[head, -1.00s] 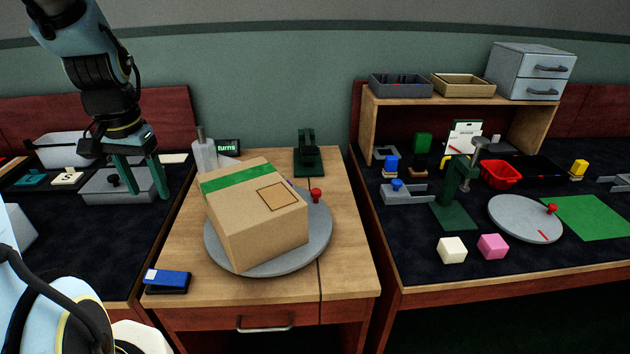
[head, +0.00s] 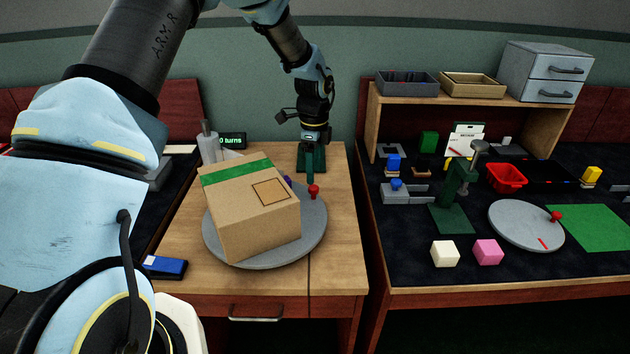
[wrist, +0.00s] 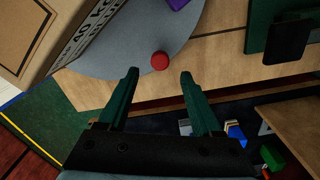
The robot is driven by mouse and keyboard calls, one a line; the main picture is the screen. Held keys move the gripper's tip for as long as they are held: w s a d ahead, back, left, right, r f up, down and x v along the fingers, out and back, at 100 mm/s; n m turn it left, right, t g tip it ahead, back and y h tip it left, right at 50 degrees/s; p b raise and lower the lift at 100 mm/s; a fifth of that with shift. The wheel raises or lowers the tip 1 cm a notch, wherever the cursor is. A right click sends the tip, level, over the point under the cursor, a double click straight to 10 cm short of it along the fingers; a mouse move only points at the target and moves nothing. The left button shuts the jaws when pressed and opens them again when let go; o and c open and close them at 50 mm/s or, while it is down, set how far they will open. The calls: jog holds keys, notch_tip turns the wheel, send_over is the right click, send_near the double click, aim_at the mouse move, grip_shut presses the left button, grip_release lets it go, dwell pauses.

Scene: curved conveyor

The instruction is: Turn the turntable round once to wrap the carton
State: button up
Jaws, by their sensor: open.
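The carton (head: 245,215), brown with a green band on top, sits tilted in the picture on the grey round turntable (head: 285,252) on the wooden table. A red knob (head: 314,191) stands at the turntable's right rim. My gripper (head: 310,180) is just behind the knob in the head view, fingers pointing down. In the wrist view my open gripper (wrist: 160,75) has its two green fingers apart, with the red knob (wrist: 160,61) just beyond and between the fingertips, and nothing held. A purple thing (head: 288,180) is partly hidden behind the carton.
A counter reading "0 turns" (head: 233,141) and a grey bottle (head: 208,145) stand behind the carton. A dark green stand (head: 311,155) is behind my gripper. A blue box (head: 164,267) lies at the table's front left. A second turntable (head: 525,224) is on the right bench.

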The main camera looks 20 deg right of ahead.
aim_at(313, 187)
jog(key=shift+f+p, duration=0.55)
jog(key=shift+f, duration=2.05)
grip_shut()
